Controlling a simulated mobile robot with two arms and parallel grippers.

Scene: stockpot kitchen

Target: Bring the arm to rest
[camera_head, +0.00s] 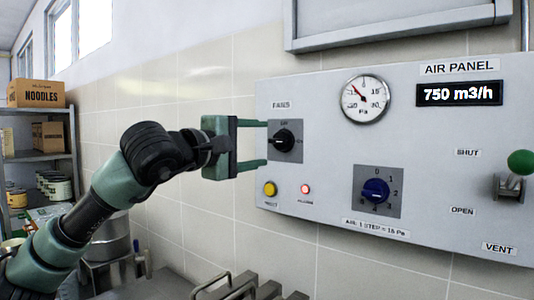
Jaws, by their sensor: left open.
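My left arm comes in from the lower left, with a green and black forearm. My left gripper (266,143) is open, its two green fingers pointing right toward the panel. The fingertips are above and below the left side of the black FANS knob (285,138); I cannot tell whether they touch its plate. The grey air panel (330,120) fills the right side of the view. My right gripper is not in view.
The panel bears a round gauge (364,99), a display (459,93) reading 750 m3/h, a blue dial (376,191), a yellow button (270,188), a red lamp (305,189) and a green-knobbed lever (520,163). Metal handles (240,288) stand below. A shelf (40,156) holds boxes at left.

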